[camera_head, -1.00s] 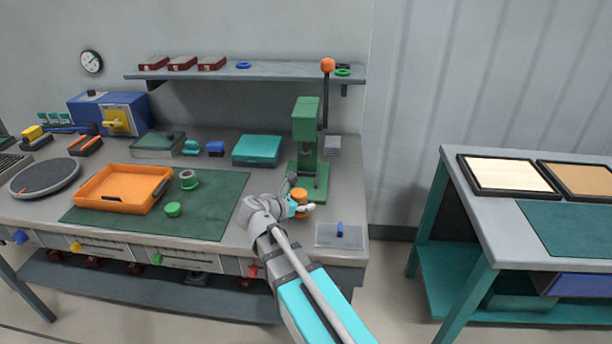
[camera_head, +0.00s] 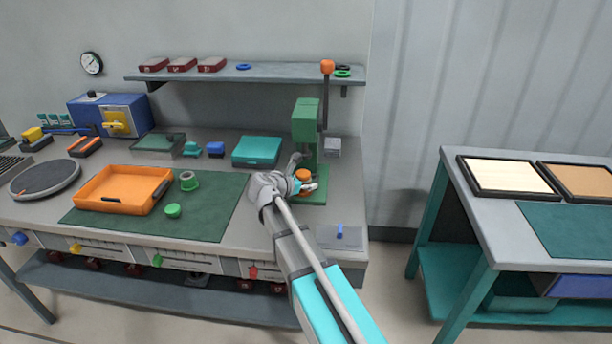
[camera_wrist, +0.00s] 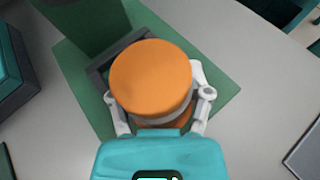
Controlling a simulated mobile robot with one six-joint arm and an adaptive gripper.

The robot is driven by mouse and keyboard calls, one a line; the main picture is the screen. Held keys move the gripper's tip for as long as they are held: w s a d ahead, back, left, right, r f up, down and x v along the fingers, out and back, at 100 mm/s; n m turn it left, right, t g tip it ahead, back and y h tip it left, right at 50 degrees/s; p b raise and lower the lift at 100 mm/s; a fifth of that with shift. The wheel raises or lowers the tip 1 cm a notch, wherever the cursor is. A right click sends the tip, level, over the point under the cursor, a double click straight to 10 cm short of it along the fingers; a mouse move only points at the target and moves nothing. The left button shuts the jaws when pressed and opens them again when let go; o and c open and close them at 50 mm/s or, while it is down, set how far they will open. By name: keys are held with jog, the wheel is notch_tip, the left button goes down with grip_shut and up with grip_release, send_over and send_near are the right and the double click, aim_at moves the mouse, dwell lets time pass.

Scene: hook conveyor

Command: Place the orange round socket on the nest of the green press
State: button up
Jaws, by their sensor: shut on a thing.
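The orange round socket (camera_head: 303,174) is held between the fingers of my gripper (camera_head: 304,187). In the wrist view the socket (camera_wrist: 151,80) shows its orange top and a grey band, and the white fingers (camera_wrist: 160,108) are shut on its two sides. The green press (camera_head: 306,122) stands at the back right of the bench, with its lever up. The socket is over the press's green base (camera_wrist: 215,98), in front of its column. The dark square nest (camera_wrist: 102,68) shows partly behind the socket. Whether the socket touches the nest is hidden.
A teal box (camera_head: 257,150) stands left of the press, and a grey block (camera_head: 332,147) right of it. A grey plate with a blue piece (camera_head: 339,236) lies at the front right corner. An orange tray (camera_head: 121,190) and green parts lie on the green mat (camera_head: 225,205).

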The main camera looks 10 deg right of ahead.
jog(key=w, duration=0.1)
jog(key=w+d, duration=0.1)
jog(key=w, duration=0.2)
jog(key=shift+w+d, duration=0.25)
jog(key=shift+w, duration=0.05)
jog(key=shift+s+f, duration=0.1)
jog(key=shift+s, duration=0.05)
jog(key=o, duration=1.3)
jog(key=shift+o, duration=0.2)
jog(key=shift+s+a+r, duration=0.2)
jog(key=shift+s+a, duration=0.05)
jog(key=shift+a, duration=0.1)
jog(key=p+v, duration=0.4)
jog(key=v, duration=0.5)
jog(key=shift+s+a+r, duration=0.1)
jog(key=shift+a+r, duration=0.1)
jog(key=shift+v, duration=0.8)
